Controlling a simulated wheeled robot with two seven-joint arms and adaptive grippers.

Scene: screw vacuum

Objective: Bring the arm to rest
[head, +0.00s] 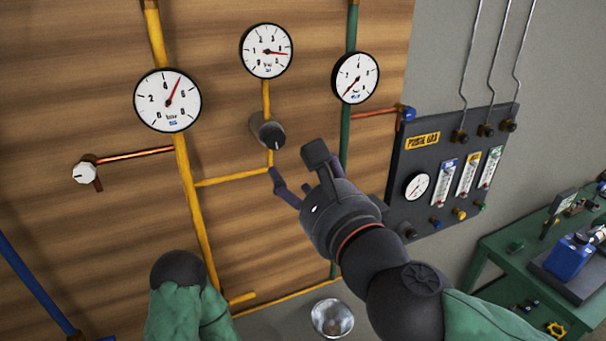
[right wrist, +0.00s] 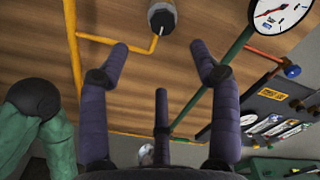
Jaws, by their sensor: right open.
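My right gripper (head: 296,168) is open and empty in front of the wooden wall. Its spread fingers also show in the right wrist view (right wrist: 158,52). In the head view it is just below and right of a black knob (head: 267,131) on a yellow pipe. The knob appears beyond the fingertips in the right wrist view (right wrist: 162,16), apart from them. My left arm (head: 183,295) shows at the bottom left as a green sleeve with a dark joint. My left gripper is out of sight.
Three round gauges (head: 168,100) (head: 266,51) (head: 355,78) hang on the wooden wall. A white knob (head: 85,173) is at left. A grey panel (head: 410,160) with flowmeters is at right, beside a green bench (head: 510,250). A metal bowl (head: 332,318) sits below.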

